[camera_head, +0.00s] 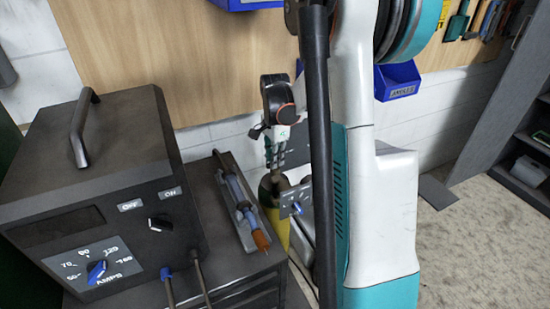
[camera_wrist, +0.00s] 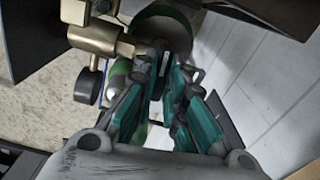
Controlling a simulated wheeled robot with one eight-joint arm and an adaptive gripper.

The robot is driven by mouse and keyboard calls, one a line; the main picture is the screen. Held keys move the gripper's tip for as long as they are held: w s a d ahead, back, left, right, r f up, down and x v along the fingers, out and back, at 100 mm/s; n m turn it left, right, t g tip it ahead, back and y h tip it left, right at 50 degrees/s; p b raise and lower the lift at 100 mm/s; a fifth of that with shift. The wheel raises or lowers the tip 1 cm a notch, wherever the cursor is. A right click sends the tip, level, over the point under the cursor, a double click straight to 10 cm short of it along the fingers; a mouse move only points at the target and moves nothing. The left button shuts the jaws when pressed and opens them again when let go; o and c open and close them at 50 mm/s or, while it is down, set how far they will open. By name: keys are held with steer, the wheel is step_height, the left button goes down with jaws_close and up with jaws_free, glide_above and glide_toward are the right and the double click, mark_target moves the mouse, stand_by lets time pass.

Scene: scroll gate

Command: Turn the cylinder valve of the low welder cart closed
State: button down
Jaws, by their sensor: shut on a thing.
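The fingers hide most of that part. In the head view my gripper (camera_head: 275,158) points down above the yellow cylinder (camera_head: 270,204), beside the welder cart (camera_head: 232,268). The grip itself is too small to make out there.
The dark welder (camera_head: 110,185) stands on the cart at left, with a torch (camera_head: 242,205) lying beside it. A wood panel and white wall are close behind. A blue bin (camera_head: 398,80) hangs on the wall. Open floor (camera_head: 465,250) is at right.

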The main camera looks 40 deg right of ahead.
steer(key=shift+m, duration=0.6)
steer(key=c, duration=1.7)
jaws_free()
steer(key=shift+o, duration=0.2)
step_height(320, 180, up, 12)
